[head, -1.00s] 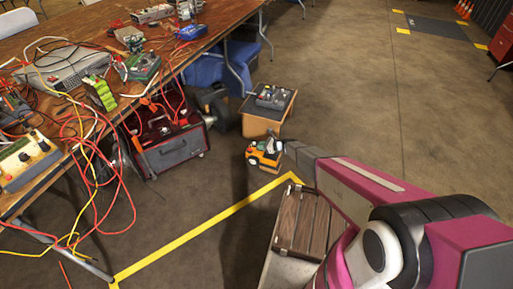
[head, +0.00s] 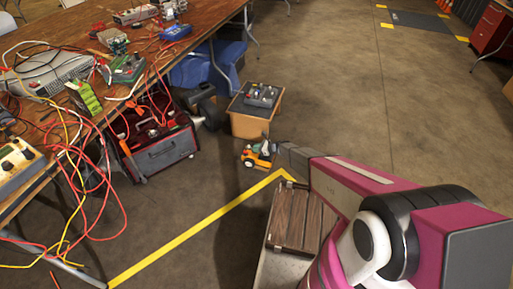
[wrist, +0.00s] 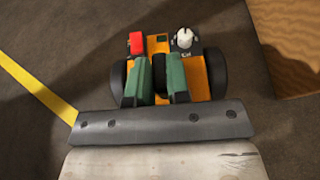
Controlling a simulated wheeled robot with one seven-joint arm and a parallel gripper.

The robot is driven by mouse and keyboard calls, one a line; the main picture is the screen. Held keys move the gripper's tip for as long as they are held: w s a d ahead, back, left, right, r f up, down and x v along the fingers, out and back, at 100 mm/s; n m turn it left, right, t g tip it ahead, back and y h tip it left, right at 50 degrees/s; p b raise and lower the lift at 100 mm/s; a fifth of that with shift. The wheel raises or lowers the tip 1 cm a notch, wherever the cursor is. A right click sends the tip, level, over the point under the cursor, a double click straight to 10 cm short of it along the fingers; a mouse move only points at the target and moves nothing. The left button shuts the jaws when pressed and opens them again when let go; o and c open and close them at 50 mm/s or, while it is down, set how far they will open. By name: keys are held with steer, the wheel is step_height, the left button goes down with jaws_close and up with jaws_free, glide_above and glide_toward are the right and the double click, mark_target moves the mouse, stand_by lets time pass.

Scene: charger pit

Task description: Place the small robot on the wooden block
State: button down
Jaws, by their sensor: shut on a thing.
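The small robot (head: 258,155) is orange with dark wheels. In the wrist view the small robot (wrist: 215,75) shows a red part and a white part on top. My gripper (head: 277,150) is shut on it; in the wrist view the green fingers of my gripper (wrist: 157,85) close on its middle. The wooden block (head: 250,125) stands on the floor just beyond and slightly left of the small robot in the head view. A dark-topped device with knobs sits on or over it. A wooden face of the block (wrist: 292,45) shows at the wrist view's upper right, apart from the small robot.
A red toolbox (head: 160,150) stands left of the block, beneath a cluttered wooden table (head: 75,50) with cables hanging down. A yellow floor line (head: 190,238) runs in front. Open floor (head: 350,90) lies to the right and beyond.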

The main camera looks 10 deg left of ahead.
steer(key=shift+f, duration=0.1)
steer(key=c, duration=1.1)
jaws_free()
steer(key=shift+d+r, duration=0.1)
steer(key=shift+r, duration=0.15)
steer(key=v, duration=1.1)
steer(key=shift+s+d+r, duration=0.15)
steer(key=shift+d+r, duration=0.05)
steer(key=shift+d, duration=0.15)
